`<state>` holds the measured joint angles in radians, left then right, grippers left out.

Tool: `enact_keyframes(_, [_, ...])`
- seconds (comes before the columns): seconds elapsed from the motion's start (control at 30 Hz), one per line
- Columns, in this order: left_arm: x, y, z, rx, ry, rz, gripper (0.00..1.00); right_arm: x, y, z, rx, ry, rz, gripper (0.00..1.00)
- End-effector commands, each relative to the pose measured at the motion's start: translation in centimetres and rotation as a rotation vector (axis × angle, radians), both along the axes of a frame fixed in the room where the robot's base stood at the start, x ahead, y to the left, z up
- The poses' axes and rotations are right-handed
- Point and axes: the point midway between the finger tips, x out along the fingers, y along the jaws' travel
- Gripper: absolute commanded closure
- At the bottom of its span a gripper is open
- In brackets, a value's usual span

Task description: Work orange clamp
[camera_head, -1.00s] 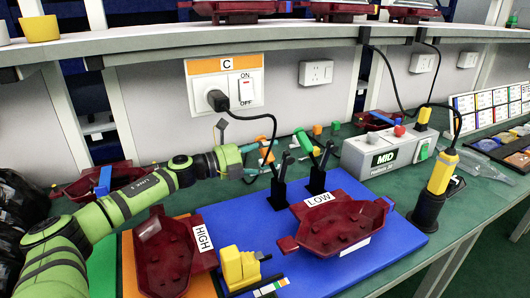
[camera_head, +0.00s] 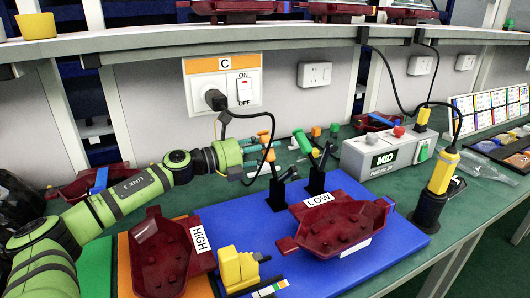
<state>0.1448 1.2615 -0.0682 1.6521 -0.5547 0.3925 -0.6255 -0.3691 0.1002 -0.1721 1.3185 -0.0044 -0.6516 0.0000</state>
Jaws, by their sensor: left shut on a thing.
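The orange clamp is a small toggle clamp with an orange handle (camera_head: 268,148) on a black post (camera_head: 277,196) at the back edge of the blue board. My left gripper (camera_head: 262,163) comes in from the left and is shut on the orange handle; its fingertips are small and partly hidden among the dark parts. The clamp's dark arm (camera_head: 289,173) leans to the right. A second clamp with a green handle (camera_head: 303,142) stands just to the right on its own black post (camera_head: 317,183). My right gripper is not in view.
A grey MID control box (camera_head: 380,155) and a yellow-black tool (camera_head: 437,185) stand to the right. A black cable (camera_head: 273,130) hangs close behind the gripper.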

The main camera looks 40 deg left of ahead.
Motion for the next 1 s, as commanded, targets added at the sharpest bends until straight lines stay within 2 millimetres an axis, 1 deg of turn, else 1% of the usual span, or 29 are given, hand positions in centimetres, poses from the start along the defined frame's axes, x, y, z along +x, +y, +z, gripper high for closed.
enact_keyframes(0.13, [0.0, 0.0, 0.0, -0.002, 0.001, 0.000, 1.00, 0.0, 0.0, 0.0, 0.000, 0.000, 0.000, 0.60])
enact_keyframes(0.17, [0.0, 0.0, 0.0, -0.003, 0.001, 0.000, 0.55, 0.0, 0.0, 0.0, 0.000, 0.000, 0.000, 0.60])
enact_keyframes(0.2, [0.0, 0.0, 0.0, -0.003, 0.001, 0.000, 0.39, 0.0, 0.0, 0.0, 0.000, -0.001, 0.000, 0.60])
enact_keyframes(0.23, [0.0, 0.0, 0.0, -0.003, 0.001, 0.000, 0.38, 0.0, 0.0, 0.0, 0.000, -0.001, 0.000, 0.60])
enact_keyframes(0.67, [-0.2, 0.1, -0.1, -0.005, 0.003, -0.001, 0.38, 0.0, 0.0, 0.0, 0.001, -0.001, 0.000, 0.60])
enact_keyframes(1.0, [-2.3, 1.2, -0.3, -0.004, 0.007, 0.000, 0.38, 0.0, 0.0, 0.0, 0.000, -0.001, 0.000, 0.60])
